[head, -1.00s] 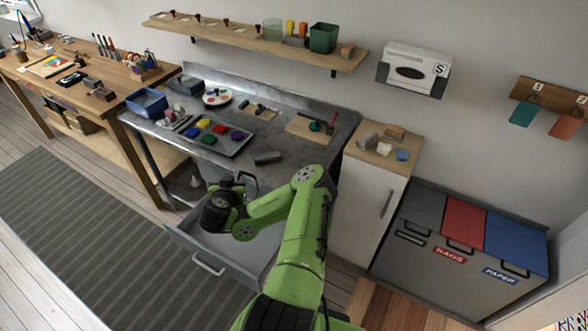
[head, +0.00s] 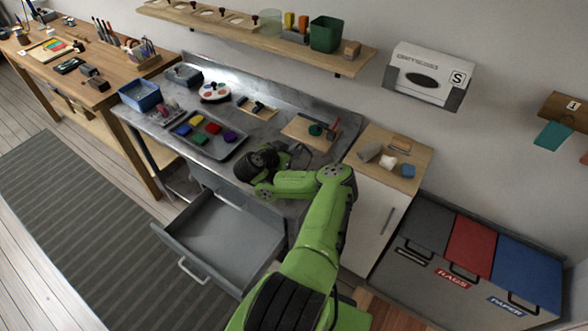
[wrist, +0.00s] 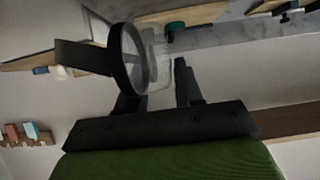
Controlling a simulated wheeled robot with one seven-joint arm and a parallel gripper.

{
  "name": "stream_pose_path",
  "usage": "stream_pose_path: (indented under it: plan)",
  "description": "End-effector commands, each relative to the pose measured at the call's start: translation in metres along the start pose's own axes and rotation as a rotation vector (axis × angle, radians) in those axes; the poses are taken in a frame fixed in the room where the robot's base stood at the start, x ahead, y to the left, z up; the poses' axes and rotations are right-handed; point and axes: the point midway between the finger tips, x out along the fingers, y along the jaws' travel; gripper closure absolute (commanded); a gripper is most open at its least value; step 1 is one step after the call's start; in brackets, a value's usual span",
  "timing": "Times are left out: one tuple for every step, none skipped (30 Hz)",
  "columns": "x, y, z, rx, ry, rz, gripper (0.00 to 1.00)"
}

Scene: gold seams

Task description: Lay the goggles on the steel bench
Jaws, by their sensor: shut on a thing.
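The goggles (wrist: 133,56), with a dark rim, a dark strap and a clear lens, sit between my gripper's fingers (wrist: 158,82) in the wrist view. My gripper (head: 298,152) is shut on them. In the head view it is above the front right part of the steel bench (head: 262,128), near the wooden board. My wrist largely hides the goggles there, and I cannot tell their height above the bench. Part of the grey bench top (wrist: 228,36) also shows in the wrist view.
A tray of coloured blocks (head: 238,147), a wooden board (head: 298,131), a palette (head: 214,91) and a blue bin (head: 140,96) occupy the bench. An open, empty-looking drawer (head: 225,240) juts out below. A wooden-topped cabinet (head: 412,180) stands to the right. A shelf (head: 345,62) hangs above.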

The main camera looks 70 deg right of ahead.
Motion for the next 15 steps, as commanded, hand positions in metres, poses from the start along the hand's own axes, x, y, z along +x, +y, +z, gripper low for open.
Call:
stream_pose_path:
  plan:
    - [0.008,0.0,0.016,-0.004,-0.003,0.003,0.95]
    - [0.011,0.0,0.022,-0.004,-0.002,0.002,0.95]
    - [0.015,0.0,0.03,-0.002,-0.002,0.001,0.95]
    - [0.018,0.0,0.034,-0.002,-0.002,0.002,0.95]
    - [0.019,0.0,0.037,-0.002,-0.002,0.001,0.95]
    - [0.021,0.0,0.04,-0.001,-0.001,0.0,0.95]
    - [0.023,0.0,0.043,-0.001,-0.001,0.0,0.95]
    - [0.025,0.0,0.047,-0.001,-0.001,0.001,0.95]
    - [0.028,0.0,0.053,-0.002,-0.002,0.002,0.95]
    - [0.031,0.0,0.059,-0.002,-0.002,0.002,0.95]
    - [0.034,0.0,0.063,-0.001,-0.002,0.002,0.95]
    - [0.037,0.0,0.07,-0.002,-0.002,0.001,0.95]
    - [0.039,0.0,0.073,-0.002,-0.002,0.001,0.95]
    - [0.04,0.0,0.073,-0.002,-0.001,0.001,0.95]
    - [0.039,0.0,0.073,-0.001,0.0,0.0,0.95]
